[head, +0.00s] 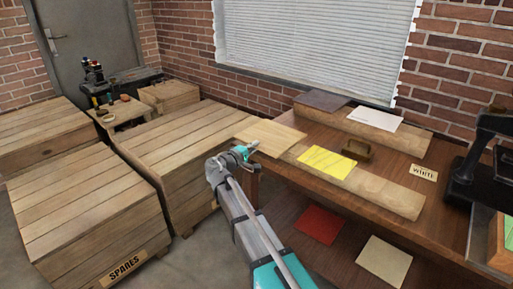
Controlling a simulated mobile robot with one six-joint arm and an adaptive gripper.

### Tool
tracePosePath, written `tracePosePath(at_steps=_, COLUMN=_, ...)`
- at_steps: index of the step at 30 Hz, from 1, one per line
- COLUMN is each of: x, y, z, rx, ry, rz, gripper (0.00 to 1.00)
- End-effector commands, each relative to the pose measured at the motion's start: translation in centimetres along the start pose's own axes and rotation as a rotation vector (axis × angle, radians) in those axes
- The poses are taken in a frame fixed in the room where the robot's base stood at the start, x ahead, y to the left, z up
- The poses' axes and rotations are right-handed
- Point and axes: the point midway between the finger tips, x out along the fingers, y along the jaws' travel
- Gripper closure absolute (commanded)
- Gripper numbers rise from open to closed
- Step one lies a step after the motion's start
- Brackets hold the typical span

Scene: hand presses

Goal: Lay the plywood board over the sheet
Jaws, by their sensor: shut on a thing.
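The plywood board (272,137) is a thin, pale wooden panel. My gripper (246,152) is shut on its near left edge and the board extends to the right from it. The board's right end appears over or close to the left end of a long wooden block; I cannot tell whether it touches. A yellow sheet (328,162) lies on that block, just right of the board and not covered by it. A white sheet (375,118) lies on the rear block. A red sheet (319,224) and a cream sheet (384,261) lie lower down in front.
A dark panel (322,101) lies on the rear block (394,139). A brown wooden handled piece (357,150) stands behind the front block (398,194). A label (424,173) reads WHITE. A black press (478,165) stands at right. Large crates (85,208) fill the left.

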Motion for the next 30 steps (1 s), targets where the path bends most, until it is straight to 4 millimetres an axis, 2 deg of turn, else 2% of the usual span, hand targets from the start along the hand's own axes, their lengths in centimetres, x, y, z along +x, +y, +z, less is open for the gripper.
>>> tracePosePath(at_steps=8, x=0.0, y=0.3, z=0.0, rx=0.0, ry=0.0, rz=0.0, gripper=1.0)
tracePosePath(at_steps=19, x=0.0, y=3.0, z=0.0, rx=0.0, ry=0.0, rz=0.0, gripper=1.0)
tracePosePath(at_steps=30, x=0.0, y=3.0, z=0.0, rx=0.0, ry=0.0, rz=0.001, gripper=1.0)
